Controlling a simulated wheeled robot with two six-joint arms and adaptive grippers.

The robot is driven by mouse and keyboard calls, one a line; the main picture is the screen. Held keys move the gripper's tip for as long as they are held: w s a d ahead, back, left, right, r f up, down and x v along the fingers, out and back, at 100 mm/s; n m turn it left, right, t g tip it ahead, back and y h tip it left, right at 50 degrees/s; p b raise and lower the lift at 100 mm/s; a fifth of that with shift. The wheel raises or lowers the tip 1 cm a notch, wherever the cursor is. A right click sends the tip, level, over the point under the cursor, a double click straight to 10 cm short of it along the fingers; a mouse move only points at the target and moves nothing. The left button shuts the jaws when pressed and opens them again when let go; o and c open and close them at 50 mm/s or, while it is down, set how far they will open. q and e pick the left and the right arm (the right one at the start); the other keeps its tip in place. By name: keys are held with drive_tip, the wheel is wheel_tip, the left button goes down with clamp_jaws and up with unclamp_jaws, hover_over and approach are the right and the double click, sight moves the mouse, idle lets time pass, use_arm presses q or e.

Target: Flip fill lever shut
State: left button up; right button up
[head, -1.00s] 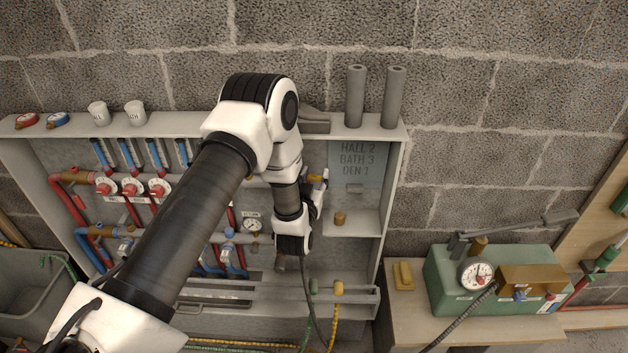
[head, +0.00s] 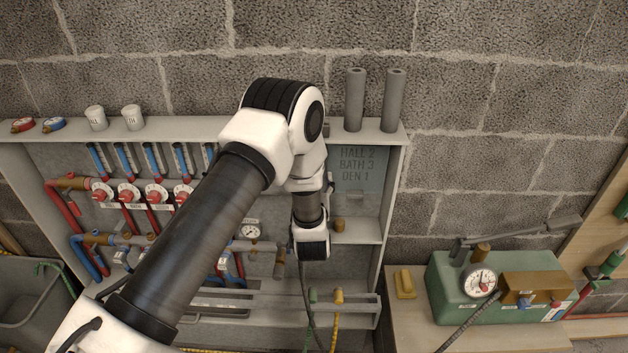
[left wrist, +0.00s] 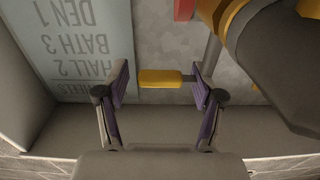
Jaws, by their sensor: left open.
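The fill lever appears to be the short yellow handle (left wrist: 160,78) in the left wrist view, lying crosswise with a grey stem at its right end. My left gripper (left wrist: 160,86) is open, with one purple-padded finger on each side of the handle. The handle's left end has a gap to the left finger; whether the right finger touches the stem I cannot tell. In the head view my left arm hides the lever and most of the gripper. My right gripper is not in view.
A brass-coloured fitting (left wrist: 232,25) and a dark cylindrical part (left wrist: 285,60) stand close right of the fingers. In the head view, red valves (head: 128,195) and a gauge (head: 250,231) sit left; a green pump box (head: 445,292) stands right.

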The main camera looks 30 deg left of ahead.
use_arm(q)
drive_tip(key=v, duration=1.1)
drive_tip(key=shift+s+d, duration=0.2)
drive_tip(key=shift+s, duration=0.1)
drive_tip(key=s+d+f+m+g+h, duration=0.2)
drive_tip(key=s+f+g+h, duration=0.25)
drive_tip(key=s+f, duration=0.55)
drive_tip(key=s+d+f+m+g+h, duration=0.1)
drive_tip(key=s+d+f+g+h, duration=0.15)
drive_tip(key=s+f+g, duration=0.65)
drive_tip(key=s+d+f+m+g+h, duration=0.1)
drive_tip(key=s+d+f, duration=0.1)
drive_tip(key=s, duration=0.3)
drive_tip(key=s+d+f+m+g+h, duration=0.1)
drive_tip(key=s+f+m, duration=0.1)
drive_tip(key=s, duration=0.2)
drive_tip(key=shift+s+d+f+h, duration=0.35)
drive_tip(key=shift+s+h, duration=0.05)
